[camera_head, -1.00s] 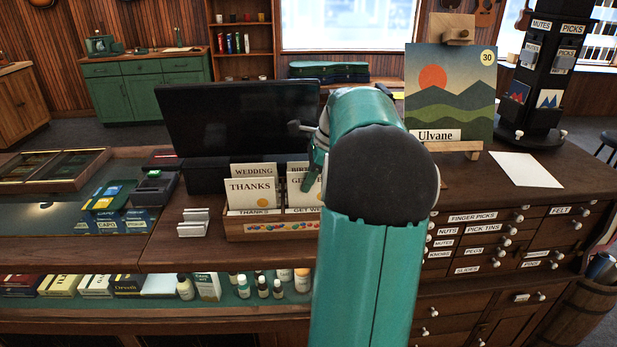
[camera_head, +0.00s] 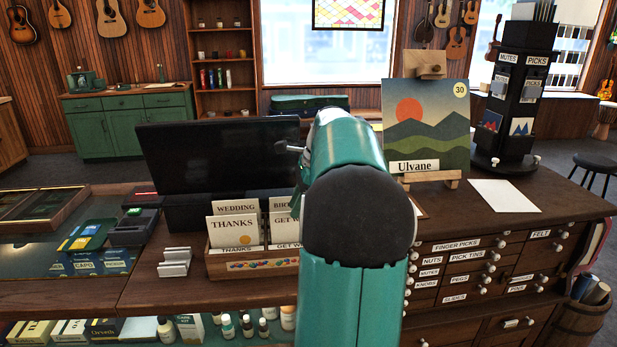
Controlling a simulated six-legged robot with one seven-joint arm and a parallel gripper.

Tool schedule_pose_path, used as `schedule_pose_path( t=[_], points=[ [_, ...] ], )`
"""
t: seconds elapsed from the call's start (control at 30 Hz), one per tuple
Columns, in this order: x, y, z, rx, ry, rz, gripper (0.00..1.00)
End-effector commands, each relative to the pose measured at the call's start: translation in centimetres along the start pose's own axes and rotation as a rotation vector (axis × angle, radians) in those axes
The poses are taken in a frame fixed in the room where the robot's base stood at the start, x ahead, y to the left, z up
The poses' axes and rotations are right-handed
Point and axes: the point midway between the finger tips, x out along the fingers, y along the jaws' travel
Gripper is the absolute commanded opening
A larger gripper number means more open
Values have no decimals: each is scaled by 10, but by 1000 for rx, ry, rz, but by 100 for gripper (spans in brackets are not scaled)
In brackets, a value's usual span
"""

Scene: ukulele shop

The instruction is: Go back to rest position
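My teal arm rises from the bottom middle of the view and bends away over the counter (camera_head: 150,290). Its dark rounded joint hides part of the counter behind it. Only a small dark part near my gripper (camera_head: 290,147) shows at the left of the arm, in front of the black monitor. The fingers cannot be made out, and I cannot tell whether they hold anything.
A wooden card box (camera_head: 258,266) stands just left of my arm, below the monitor (camera_head: 215,155). The landscape picture (camera_head: 427,125) on its easel and a dark rotating rack (camera_head: 520,90) stand to the right. A white sheet (camera_head: 503,196) lies on the bare countertop.

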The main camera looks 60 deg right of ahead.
Motion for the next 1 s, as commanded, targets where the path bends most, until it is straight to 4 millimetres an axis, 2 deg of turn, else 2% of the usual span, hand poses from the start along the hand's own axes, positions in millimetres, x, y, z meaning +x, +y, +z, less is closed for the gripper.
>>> schedule_pose_path(
  t=[0.2,0.43,0.6,1.0],
  points=[
    [-51,-1,0,0,1,-3,29],
    [-88,-1,0,-1,-1,-1,29],
    [-97,0,0,0,0,0,29],
    [-97,0,0,0,0,0,29]
  ],
)
